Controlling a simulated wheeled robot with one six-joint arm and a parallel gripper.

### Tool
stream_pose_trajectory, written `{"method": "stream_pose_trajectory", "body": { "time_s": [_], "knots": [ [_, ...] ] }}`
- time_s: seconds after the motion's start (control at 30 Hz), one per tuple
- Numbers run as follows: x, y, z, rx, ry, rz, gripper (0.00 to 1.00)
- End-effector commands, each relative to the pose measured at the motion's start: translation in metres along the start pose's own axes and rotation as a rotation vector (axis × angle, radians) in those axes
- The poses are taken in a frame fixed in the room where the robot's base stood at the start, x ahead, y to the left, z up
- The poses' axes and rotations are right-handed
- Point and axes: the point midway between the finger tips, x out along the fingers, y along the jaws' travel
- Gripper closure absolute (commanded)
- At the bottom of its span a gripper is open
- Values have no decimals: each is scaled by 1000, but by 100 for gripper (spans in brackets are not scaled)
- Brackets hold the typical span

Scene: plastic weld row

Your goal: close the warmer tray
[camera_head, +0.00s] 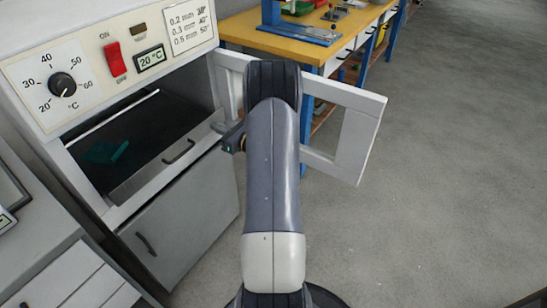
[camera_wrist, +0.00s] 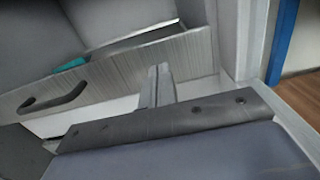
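My gripper (camera_head: 230,138) is by the right end of the tray front, partly hidden by my arm. In the wrist view the fingers (camera_wrist: 160,85) look shut and empty, in front of the panel (camera_wrist: 130,78), right of the handle (camera_wrist: 55,100). Whether they touch the panel is unclear.
The warmer's windowed white door (camera_head: 362,145) stands open to the right, behind my arm. The control panel (camera_head: 110,65) reads 20 °C. A lower cupboard (camera_head: 185,220) is below the tray. A yellow-topped bench (camera_head: 265,35) stands behind. The floor at right is clear.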

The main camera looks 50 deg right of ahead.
Motion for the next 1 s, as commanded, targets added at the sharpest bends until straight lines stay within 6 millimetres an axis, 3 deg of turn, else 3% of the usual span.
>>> {"method": "stream_pose_trajectory", "body": {
  "time_s": [0.03, 0.2, 0.4, 0.63, 1.0],
  "knots": [
    [15, 1, -3, -3, -2, 5, 100],
    [52, 1, -3, -3, -1, 3, 100],
    [82, 0, -2, -1, -1, 2, 100],
    [98, 0, -1, 0, 0, 0, 100],
    [102, 0, 2, -1, -3, 0, 100]
  ]
}}
